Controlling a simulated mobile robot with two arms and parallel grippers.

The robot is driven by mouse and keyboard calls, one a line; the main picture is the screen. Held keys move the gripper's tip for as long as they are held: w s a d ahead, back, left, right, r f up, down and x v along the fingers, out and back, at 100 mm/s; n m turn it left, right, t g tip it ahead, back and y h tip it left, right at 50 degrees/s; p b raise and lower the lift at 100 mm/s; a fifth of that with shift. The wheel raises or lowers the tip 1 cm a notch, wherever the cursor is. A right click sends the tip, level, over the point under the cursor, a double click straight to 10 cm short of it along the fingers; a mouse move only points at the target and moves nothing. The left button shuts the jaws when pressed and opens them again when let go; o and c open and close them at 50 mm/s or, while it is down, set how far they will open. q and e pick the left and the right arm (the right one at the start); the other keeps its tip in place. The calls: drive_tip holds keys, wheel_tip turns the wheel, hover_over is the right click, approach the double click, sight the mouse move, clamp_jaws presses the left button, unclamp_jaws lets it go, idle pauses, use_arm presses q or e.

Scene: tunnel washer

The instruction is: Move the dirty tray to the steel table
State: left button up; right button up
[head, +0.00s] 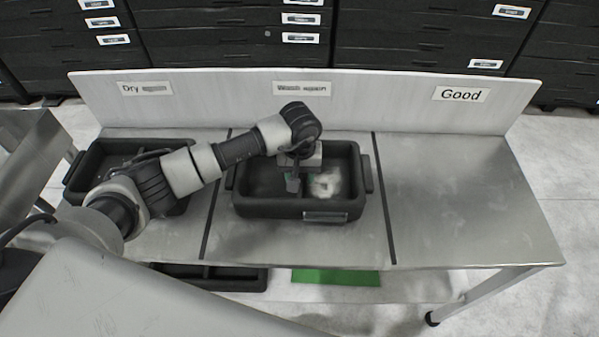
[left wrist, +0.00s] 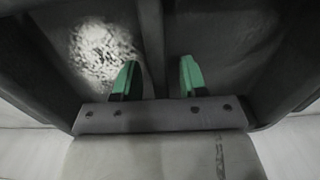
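The steel table (head: 460,200) has three sections, with labels that seem to read "Dry again", "Wash again" and "Good". A dark tray (head: 285,211) with two compartments stands in the middle section. A whitish, speckled patch (head: 326,183) lies in its right compartment; the patch also shows in the left wrist view (left wrist: 103,52). My left gripper (head: 297,181) points down into this tray near its middle divider (left wrist: 152,35). Its green fingertips (left wrist: 157,78) are apart, with the divider between them. I cannot tell if they touch it. My right gripper is not in view.
Another dark tray (head: 88,165) stands in the left section, partly behind my left arm. The "Good" section is bare. A raised back panel (head: 390,105) runs along the rear. Below the table are a dark tray (head: 210,284) and a green item (head: 335,277).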

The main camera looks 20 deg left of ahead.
use_arm(q)
drive_tip(key=shift+r, duration=0.1)
drive_tip(key=shift+r, duration=0.25)
wheel_tip(320, 180, up, 12)
drive_tip(key=b, duration=0.1)
drive_tip(key=shift+f+b, duration=0.2)
drive_tip(key=shift+b, duration=0.15)
drive_tip(key=shift+s+f, duration=0.1)
